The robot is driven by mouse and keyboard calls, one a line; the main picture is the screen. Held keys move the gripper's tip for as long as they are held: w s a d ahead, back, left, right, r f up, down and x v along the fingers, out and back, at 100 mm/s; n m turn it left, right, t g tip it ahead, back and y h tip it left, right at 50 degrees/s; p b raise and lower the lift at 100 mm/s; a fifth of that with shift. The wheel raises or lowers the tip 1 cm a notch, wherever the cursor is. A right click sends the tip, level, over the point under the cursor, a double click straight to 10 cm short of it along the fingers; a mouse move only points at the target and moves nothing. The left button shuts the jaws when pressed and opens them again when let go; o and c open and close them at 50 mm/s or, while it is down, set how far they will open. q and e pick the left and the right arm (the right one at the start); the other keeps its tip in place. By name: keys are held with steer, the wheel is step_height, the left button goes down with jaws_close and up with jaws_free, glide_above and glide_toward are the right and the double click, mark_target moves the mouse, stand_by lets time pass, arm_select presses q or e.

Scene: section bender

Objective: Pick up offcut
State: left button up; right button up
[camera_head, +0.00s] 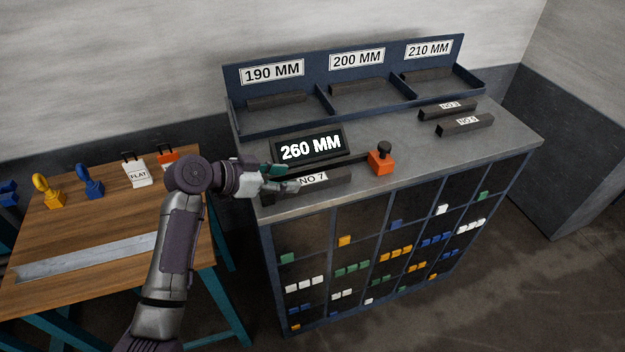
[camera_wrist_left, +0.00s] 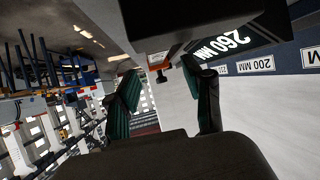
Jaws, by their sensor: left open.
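A dark bar offcut labelled NO 7 (camera_head: 338,180) lies on the grey worktop (camera_head: 400,165), in front of the 260 MM display (camera_head: 311,147). My left gripper (camera_head: 284,178) is open at the bar's left end, its fingers pointing right and partly covering that end. In the left wrist view the open gripper (camera_wrist_left: 160,75) has nothing visible between its fingertips. A dark block (camera_wrist_left: 185,18) fills the top there, close to the fingers; I cannot tell whether they touch. Two more dark labelled bars (camera_head: 448,110) (camera_head: 466,125) lie at the worktop's right. My right gripper is not in view.
An orange block with a black knob (camera_head: 381,161) stands beside the display. Behind is a blue rack with bins marked 190 MM (camera_head: 272,72), 200 MM (camera_head: 357,59) and 210 MM (camera_head: 430,49). A wooden table (camera_head: 105,215) with stamps and a metal strip stands left.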

mark_target(311, 179)
arm_select(q)
steer(key=shift+x, duration=0.8)
steer(key=shift+w+d+p, duration=0.1)
steer(key=shift+d+p, duration=0.25)
steer(key=shift+d, duration=0.05)
steer(key=p+x, duration=0.1)
steer(key=x, duration=0.2)
steer(key=shift+d+f, duration=0.15)
steer(key=shift+d, duration=0.1)
steer(key=shift+w+d+f, duration=0.2)
steer(key=shift+d+f, duration=0.1)
steer(key=shift+a, duration=0.1)
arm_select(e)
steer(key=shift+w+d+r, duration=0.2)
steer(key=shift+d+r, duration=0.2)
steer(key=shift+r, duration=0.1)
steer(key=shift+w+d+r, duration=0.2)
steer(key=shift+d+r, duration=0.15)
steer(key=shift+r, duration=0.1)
arm_select(q)
jaws_close()
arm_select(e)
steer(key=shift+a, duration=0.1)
